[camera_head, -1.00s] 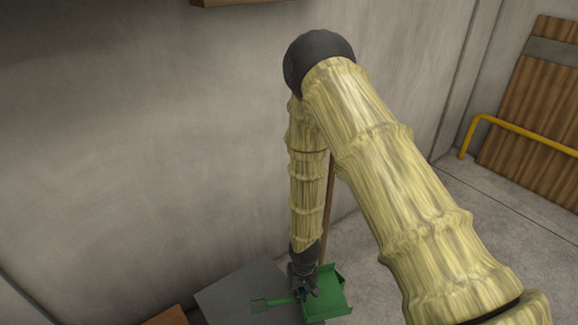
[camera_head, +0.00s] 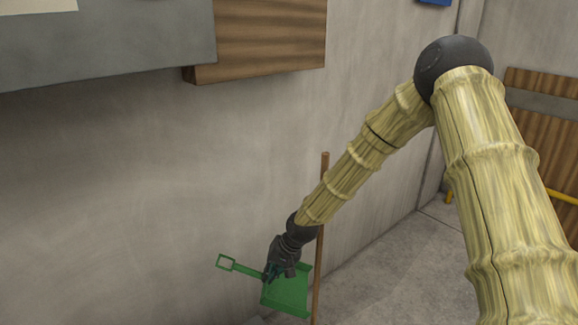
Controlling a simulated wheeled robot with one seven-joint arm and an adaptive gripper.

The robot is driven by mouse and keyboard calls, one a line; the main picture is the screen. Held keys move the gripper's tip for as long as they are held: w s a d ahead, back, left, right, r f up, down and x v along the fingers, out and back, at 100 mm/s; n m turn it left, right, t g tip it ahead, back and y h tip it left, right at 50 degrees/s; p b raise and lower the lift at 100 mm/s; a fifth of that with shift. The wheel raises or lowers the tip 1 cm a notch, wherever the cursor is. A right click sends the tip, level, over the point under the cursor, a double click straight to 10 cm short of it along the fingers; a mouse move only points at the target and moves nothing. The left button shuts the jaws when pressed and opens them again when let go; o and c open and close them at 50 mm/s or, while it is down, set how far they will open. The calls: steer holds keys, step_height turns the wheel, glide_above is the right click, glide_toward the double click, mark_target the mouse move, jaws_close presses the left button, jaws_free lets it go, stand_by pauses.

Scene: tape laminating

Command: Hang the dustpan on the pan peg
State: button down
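The green dustpan (camera_head: 289,292) is at lower centre, with its handle pointing left and ending in a square loop (camera_head: 226,262). My gripper (camera_head: 270,276) is at the base of the handle, where the handle meets the pan, and appears shut on it. The dustpan is held in front of the grey wall. The fingertips are small and partly hidden. I cannot make out the pan peg in this view.
A wooden board (camera_head: 268,40) and a grey panel (camera_head: 110,45) are on the wall at upper left. A brown pole (camera_head: 320,240) stands just right of the dustpan. A yellow rail (camera_head: 562,197) is at far right. The wall between board and dustpan is bare.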

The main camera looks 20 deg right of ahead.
steer(key=w+d+r+m+t+y+p, duration=0.1)
steer(key=w+r+m+t+p, duration=0.25)
steer(key=r, duration=1.55)
steer(key=w+r+m+t+y+p, duration=0.1)
steer(key=w+r+t+y+p, duration=0.3)
steer(key=r, duration=1.5)
steer(key=s+d+r+m+t+h+p, duration=0.1)
steer(key=d+r+t+p, duration=0.15)
steer(key=r, duration=1.55)
steer(key=d+r+m+t+h+p, duration=0.2)
steer(key=d+r+t, duration=0.2)
steer(key=r, duration=1.4)
steer(key=shift+n, duration=0.25)
steer(key=shift+f+b+x, duration=0.2)
steer(key=shift+f+x, duration=0.15)
steer(key=shift+x, duration=1.35)
steer(key=shift+f+b+x, duration=0.2)
steer(key=shift+f+x, duration=0.1)
steer(key=shift+x, duration=1.45)
steer(key=shift+f+b+x, duration=0.2)
steer(key=shift+f+x, duration=0.15)
steer(key=shift+x, duration=1.35)
steer(key=shift+w, duration=0.1)
